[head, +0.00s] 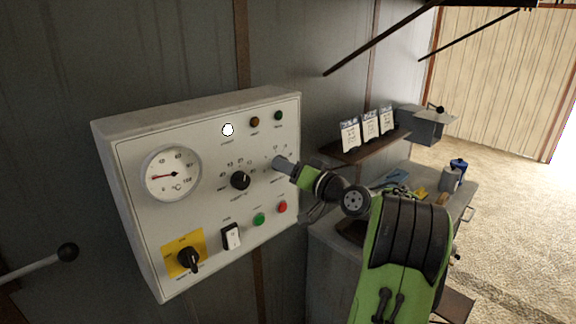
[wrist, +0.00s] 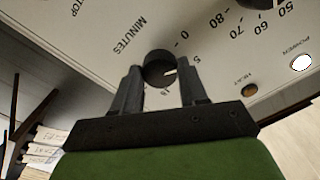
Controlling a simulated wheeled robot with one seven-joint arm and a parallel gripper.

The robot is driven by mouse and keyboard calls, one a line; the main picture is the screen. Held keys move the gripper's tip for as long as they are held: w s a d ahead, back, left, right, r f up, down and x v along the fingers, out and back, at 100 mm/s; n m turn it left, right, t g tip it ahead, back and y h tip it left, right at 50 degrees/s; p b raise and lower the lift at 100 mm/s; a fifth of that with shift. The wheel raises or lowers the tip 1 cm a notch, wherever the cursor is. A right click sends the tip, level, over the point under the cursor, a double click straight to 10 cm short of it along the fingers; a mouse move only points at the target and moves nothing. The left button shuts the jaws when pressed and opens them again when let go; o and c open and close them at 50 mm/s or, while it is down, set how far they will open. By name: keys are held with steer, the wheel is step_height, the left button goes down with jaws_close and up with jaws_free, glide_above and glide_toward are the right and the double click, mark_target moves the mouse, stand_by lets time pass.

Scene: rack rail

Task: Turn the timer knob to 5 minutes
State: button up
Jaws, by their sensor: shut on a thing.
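The timer knob (wrist: 158,66) is a dark round knob with a white pointer line, on the right part of the white control panel (head: 215,208). In the wrist view, the printed word MINUTES is beside it, with 0 and 5 to its right. The white line points right, towards the side of the 5; a finger partly covers the scale, so exact alignment cannot be told. My gripper (wrist: 160,85) is shut on the knob, one finger at each side. In the head view, my gripper (head: 283,164) reaches the panel from the right and hides the knob.
A temperature gauge (head: 172,173), a second black knob (head: 240,180), a rocker switch (head: 231,236), green (head: 259,219) and red (head: 282,207) buttons and a yellow-backed rotary switch (head: 187,257) share the panel. A shelf (head: 352,154) with packets and a cluttered bench stand right.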

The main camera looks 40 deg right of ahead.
steer(key=shift+m+p, duration=0.35)
steer(key=shift+m, duration=0.75)
steer(key=o, duration=1.1)
steer(key=shift+c, duration=0.2)
steer(key=s+b, duration=0.3)
steer(key=s, duration=1.3)
steer(key=shift+d, duration=0.25)
steer(key=shift+w, duration=0.1)
